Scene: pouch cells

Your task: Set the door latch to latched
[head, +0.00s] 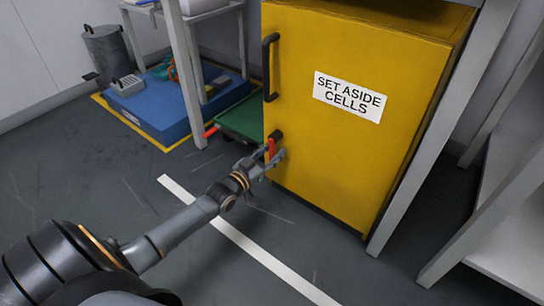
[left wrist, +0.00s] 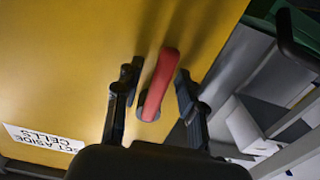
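The yellow cabinet door (head: 330,150) bears a "SET ASIDE CELLS" label and looks closed. The red latch lever (head: 270,147) is low near the door's left edge, hanging down from a dark mount in the head view. My left gripper (head: 268,160) is at the lever. In the left wrist view, the red lever (left wrist: 160,82) lies between the two dark fingers of my left gripper (left wrist: 158,88). The fingers are apart, one on each side, with narrow gaps showing. The lever's base is near the fingers. My right gripper is not in view.
A black door handle (head: 270,67) stands above the latch. A green tray-like surface (head: 245,120) and a blue platform (head: 165,105) are left of the cabinet. A grey bin (head: 108,52) stands behind. White frame posts flank the cabinet. The floor in front is clear.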

